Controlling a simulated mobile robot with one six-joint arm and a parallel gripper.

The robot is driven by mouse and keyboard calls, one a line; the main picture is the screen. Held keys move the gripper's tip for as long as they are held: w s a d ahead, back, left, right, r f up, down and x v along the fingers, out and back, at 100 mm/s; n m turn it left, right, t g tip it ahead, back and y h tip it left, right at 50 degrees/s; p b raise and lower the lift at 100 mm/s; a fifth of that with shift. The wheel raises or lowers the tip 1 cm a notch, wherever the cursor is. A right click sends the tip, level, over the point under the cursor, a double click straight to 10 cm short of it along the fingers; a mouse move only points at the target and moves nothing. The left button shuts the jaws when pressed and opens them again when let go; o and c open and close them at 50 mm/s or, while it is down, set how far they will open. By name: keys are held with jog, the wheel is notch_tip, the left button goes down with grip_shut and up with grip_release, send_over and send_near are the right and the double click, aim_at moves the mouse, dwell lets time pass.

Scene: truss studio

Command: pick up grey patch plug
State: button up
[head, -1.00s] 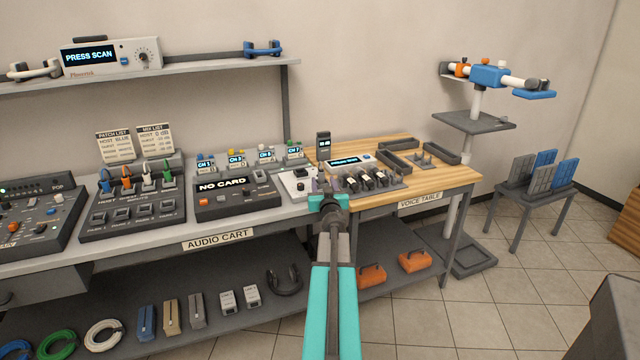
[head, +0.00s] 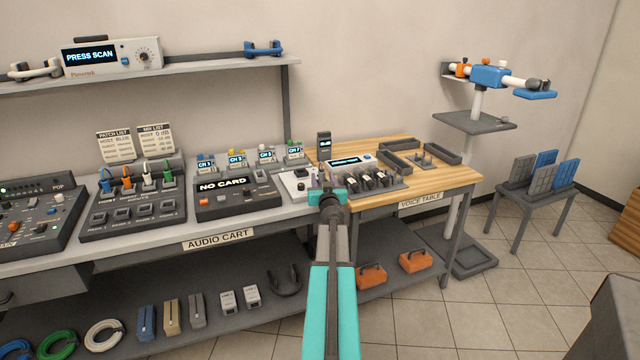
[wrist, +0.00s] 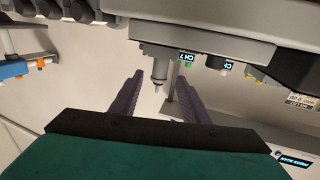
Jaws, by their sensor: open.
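A grey plug-shaped thing (wrist: 159,68) with a narrow tip shows in the wrist view, which sees the scene upside down. It projects from a light grey box (wrist: 215,42) at the edge of the audio cart. My gripper (wrist: 159,76) is open and empty, its purple fingers on either side of the plug in the picture; how far the plug lies between them in depth I cannot tell. In the head view my gripper (head: 322,180) is over the cart's right end, near the white box (head: 297,186) with a dark knob-like top.
Blue, orange, white and green plugs (head: 147,174) stand in a patch panel (head: 130,212) at left. The CH 7 unit (head: 295,152) is behind the box. Several microphones (head: 368,180) and the wooden voice table (head: 440,178) are close on the right.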

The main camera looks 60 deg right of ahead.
aim_at(322, 171)
jog(key=shift+x, duration=2.3)
jog(key=shift+f, duration=0.15)
jog(key=shift+s, duration=0.1)
grip_shut()
jog(key=shift+r+p, duration=1.15)
jog(key=shift+r, duration=0.7)
jog(key=s+a+r+p, duration=0.1)
jog(key=s+a+p, duration=0.2)
jog(key=s, duration=1.1)
jog(key=a, duration=0.3)
jog(key=shift+s+a, duration=0.25)
jog(key=shift+s, duration=0.05)
jog(key=shift+r, duration=0.15)
